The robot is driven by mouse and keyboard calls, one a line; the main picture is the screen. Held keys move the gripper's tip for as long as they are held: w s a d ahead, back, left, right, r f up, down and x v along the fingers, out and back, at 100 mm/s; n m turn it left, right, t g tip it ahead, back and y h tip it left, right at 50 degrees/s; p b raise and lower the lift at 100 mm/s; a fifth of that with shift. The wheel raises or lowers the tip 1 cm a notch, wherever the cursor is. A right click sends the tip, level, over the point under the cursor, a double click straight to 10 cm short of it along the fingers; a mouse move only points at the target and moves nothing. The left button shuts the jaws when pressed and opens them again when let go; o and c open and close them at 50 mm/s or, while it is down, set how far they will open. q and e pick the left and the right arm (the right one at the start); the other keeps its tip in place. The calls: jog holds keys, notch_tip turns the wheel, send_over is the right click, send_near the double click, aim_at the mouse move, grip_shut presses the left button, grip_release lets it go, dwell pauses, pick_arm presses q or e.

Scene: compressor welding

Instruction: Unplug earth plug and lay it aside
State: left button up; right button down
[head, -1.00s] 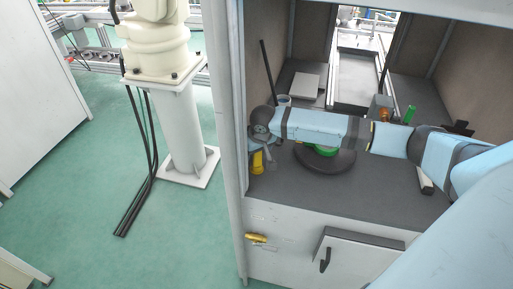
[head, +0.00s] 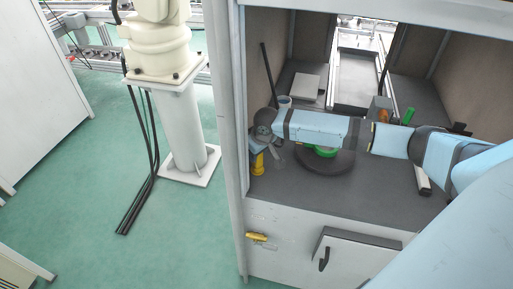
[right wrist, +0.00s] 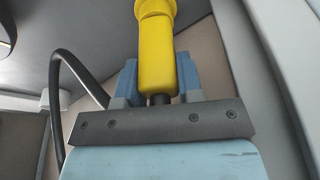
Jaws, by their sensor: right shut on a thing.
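A yellow plug (head: 257,165) is at the left end of the cabinet's dark worktop, close to the left post. It fills the middle of the right wrist view (right wrist: 158,60). My right gripper (head: 258,148) reaches in from the right across the worktop. Its blue fingers are shut on the plug, one on each side in the right wrist view (right wrist: 157,80). I cannot tell whether the plug's lower end touches the worktop. My left gripper is not in view.
A dark round disc with a green part (head: 322,152) lies under my right arm. A white box (head: 305,83), a cup (head: 284,101) and a green bottle (head: 408,116) stand further back. A brass-coloured fitting (head: 257,237) is on the cabinet front. A black cable (right wrist: 56,95) curves beside the gripper.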

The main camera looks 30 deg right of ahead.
jog(key=n+p, duration=0.1)
jog(key=n, duration=0.1)
jog(key=shift+n+y, duration=0.3)
jog(key=shift+n, duration=0.1)
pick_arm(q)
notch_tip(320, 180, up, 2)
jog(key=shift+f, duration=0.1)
pick_arm(e)
jog(key=shift+a+n+g+p, duration=0.1)
jog(key=shift+n+g+p, duration=0.3)
jog(key=shift+n, duration=0.7)
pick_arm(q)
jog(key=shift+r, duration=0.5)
pick_arm(e)
jog(key=shift+s+n+y, duration=0.1)
jog(key=shift+n+y, duration=0.3)
jog(key=shift+n, duration=0.6)
jog(key=c, duration=1.6)
grip_release()
grip_shut()
